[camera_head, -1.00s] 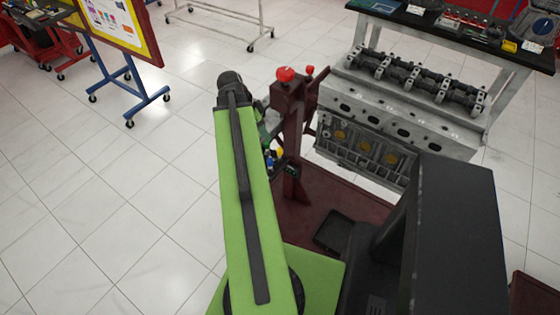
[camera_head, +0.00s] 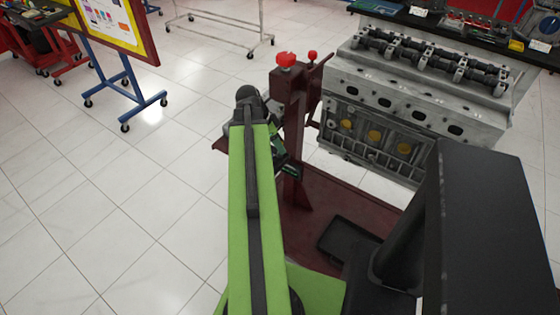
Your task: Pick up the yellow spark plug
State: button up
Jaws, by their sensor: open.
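I cannot make out the yellow spark plug in this view; my green arm covers part of the stand's base and may hide it. My arm reaches forward from the bottom and bends down at its dark far joint beside the dark red engine stand (camera_head: 297,125).
A black tray (camera_head: 348,240) lies on the stand's dark red base (camera_head: 325,200). A black-topped table (camera_head: 440,22) with parts stands behind the engine. A poster board on a blue wheeled frame (camera_head: 124,85) is at upper left. The tiled floor at left is clear.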

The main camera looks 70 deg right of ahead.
aim_at(280, 157)
jog(key=b+x, duration=0.2)
jog(key=x, duration=0.1)
jog(key=shift+f, duration=0.3)
jog(key=shift+r, duration=0.2)
jog(key=shift+c, duration=0.3)
grip_shut()
jog(key=shift+r+p, duration=0.1)
jog(key=shift+p, duration=0.2)
